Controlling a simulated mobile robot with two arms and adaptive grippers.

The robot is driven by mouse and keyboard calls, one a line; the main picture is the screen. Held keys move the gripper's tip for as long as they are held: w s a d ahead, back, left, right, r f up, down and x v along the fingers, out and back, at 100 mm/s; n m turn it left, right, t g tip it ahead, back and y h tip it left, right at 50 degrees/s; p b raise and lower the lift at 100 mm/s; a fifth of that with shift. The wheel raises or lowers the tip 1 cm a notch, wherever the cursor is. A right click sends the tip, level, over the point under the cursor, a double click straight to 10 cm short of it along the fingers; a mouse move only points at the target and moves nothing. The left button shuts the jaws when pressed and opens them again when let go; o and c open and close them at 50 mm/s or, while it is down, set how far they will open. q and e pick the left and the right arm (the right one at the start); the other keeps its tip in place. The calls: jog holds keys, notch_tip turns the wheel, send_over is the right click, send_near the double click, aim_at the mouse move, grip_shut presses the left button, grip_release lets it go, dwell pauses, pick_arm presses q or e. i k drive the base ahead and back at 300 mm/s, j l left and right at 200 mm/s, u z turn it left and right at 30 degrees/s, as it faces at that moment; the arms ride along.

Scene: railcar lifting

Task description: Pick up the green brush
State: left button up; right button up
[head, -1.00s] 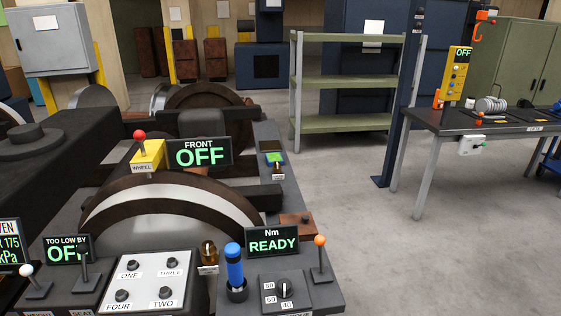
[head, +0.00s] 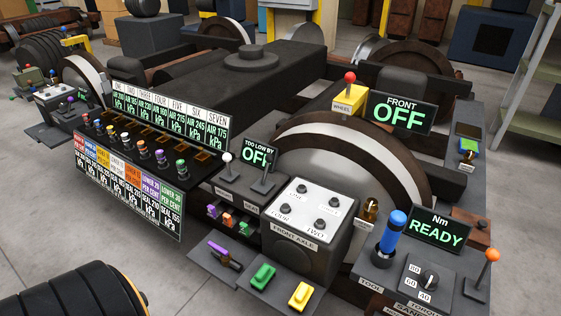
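A small green block-like piece (head: 262,277), which may be the green brush, lies on a dark shelf at the front of the railcar bogie, low in the middle of the head view. I cannot make out bristles. A similar yellow piece (head: 300,295) lies to its right, and a purple tool (head: 225,255) lies to its left. Another green piece (head: 468,146) shows on the far right ledge. Neither of my grippers is in view.
A white button box labelled FRONT AXLE (head: 308,208) stands behind the green piece. A panel of kPa labels (head: 128,185) stands to the left. A black ribbed cylinder (head: 65,298) fills the lower left. Grey floor (head: 200,285) is open between it and the shelf.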

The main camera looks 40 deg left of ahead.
aim_at(265, 272)
jog(key=u, duration=1.4)
jog(key=i+j+z, duration=0.3)
jog(key=k+j, duration=0.05)
